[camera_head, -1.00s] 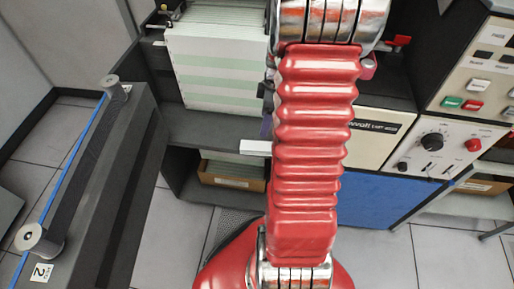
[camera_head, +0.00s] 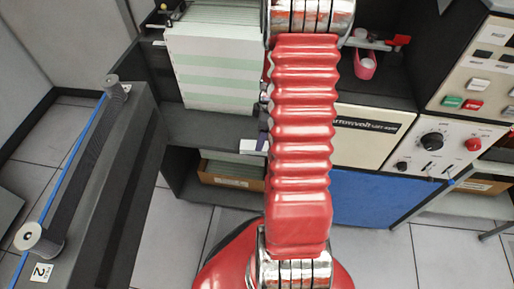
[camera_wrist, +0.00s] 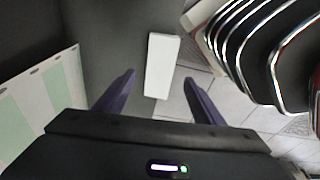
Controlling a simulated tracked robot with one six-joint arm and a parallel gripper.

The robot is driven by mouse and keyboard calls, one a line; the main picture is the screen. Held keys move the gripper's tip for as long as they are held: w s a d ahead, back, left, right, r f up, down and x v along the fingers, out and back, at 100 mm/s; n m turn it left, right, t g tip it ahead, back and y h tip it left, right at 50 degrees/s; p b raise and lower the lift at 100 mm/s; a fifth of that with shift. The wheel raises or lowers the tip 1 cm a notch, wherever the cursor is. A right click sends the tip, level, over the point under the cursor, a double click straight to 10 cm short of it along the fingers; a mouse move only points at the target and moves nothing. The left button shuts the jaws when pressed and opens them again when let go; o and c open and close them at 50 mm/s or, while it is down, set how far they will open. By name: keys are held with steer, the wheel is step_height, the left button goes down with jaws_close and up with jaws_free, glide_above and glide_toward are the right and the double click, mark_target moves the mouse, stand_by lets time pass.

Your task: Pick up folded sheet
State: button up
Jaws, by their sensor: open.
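The folded sheet (camera_wrist: 162,66) is a small white oblong. In the wrist view it lies between the lines of my two dark purple fingers, at the edge of a dark shelf with floor tiles beyond. In the head view the white sheet (camera_head: 253,146) shows at the shelf's front edge, left of my red arm. My gripper (camera_wrist: 160,77) is open, with a finger on either side of the sheet and nothing held. In the head view my arm hides most of the gripper; whether the fingers touch the sheet cannot be told.
A stack of green-striped paper (camera_head: 213,70) stands on the dark shelf (camera_head: 200,127), left of my arm. A cardboard box (camera_head: 232,175) sits below. A pink cup (camera_head: 365,65) and a control panel (camera_head: 435,150) are to the right. A tape-reel unit (camera_head: 90,190) stands at left.

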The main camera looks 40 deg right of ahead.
steer(key=shift+w+a+f, duration=0.15)
steer(key=shift+f, duration=1.15)
steer(key=shift+w+a+f, duration=0.15)
steer(key=shift+f, duration=1.1)
steer(key=shift+c, duration=0.2)
steer(key=c, duration=1.1)
